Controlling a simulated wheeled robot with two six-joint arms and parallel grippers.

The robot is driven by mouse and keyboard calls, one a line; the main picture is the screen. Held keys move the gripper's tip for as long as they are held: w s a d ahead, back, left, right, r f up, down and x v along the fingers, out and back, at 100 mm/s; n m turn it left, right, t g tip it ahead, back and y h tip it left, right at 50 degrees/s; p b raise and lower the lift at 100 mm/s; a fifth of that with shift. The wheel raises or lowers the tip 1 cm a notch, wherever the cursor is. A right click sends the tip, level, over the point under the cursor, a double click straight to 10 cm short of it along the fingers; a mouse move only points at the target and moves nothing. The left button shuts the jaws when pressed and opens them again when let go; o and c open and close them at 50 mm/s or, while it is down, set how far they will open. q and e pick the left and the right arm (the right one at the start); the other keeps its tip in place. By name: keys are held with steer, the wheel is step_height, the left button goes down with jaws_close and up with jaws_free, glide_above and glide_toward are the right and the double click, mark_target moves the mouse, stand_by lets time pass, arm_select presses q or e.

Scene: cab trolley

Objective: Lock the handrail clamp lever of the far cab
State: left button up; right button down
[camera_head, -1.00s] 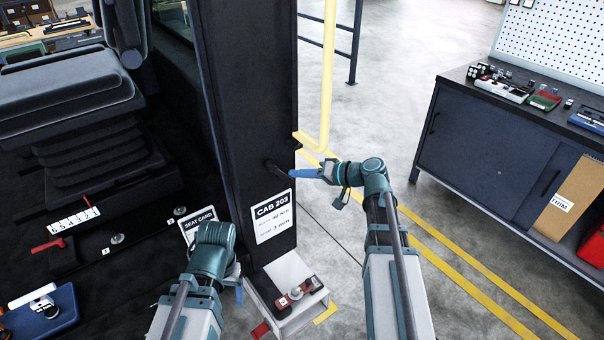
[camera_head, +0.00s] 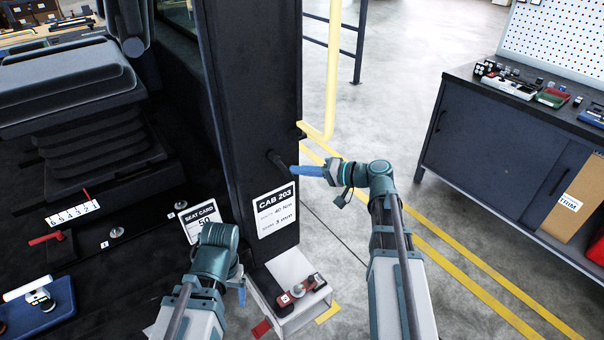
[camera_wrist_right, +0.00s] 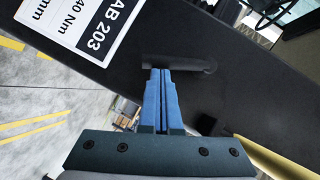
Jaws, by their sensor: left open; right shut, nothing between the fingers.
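A black clamp lever (camera_head: 278,160) sticks out of the dark pillar (camera_head: 250,90) above the CAB 203 label (camera_head: 275,210). It also shows as a dark bar in the right wrist view (camera_wrist_right: 190,64). My right gripper (camera_head: 297,170) is shut and empty, its blue fingertips at the lever's free end. In the right wrist view the shut fingertips (camera_wrist_right: 160,72) meet the bar from below; whether they press on it I cannot tell. My left gripper (camera_head: 241,293) is low by the pillar's foot, open, its fingers mostly hidden. The yellow handrail (camera_head: 333,70) stands behind the pillar.
A light step (camera_head: 285,315) with a red tool (camera_head: 300,290) is at the pillar's foot. The seat (camera_head: 70,85) and a blue tray (camera_head: 45,312) are left. A dark workbench (camera_head: 495,140) stands right, with open floor between.

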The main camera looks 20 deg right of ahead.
steer(key=f+m+b, duration=0.1)
steer(key=b, duration=0.1)
steer(key=a+f+m+y+b, duration=0.1)
steer(key=b, duration=0.1)
steer(key=shift+s+a+t+y, duration=0.2)
steer(key=shift+s+t+y, duration=0.1)
arm_select(q)
step_height(320, 180, down, 6)
steer(key=shift+r, duration=0.25)
arm_select(e)
steer(key=shift+s+a+m, duration=0.15)
steer(key=shift+a+m, duration=0.15)
steer(key=shift+a, duration=0.1)
arm_select(q)
steer(key=shift+b, duration=0.3)
arm_select(e)
steer(key=shift+a, duration=0.1)
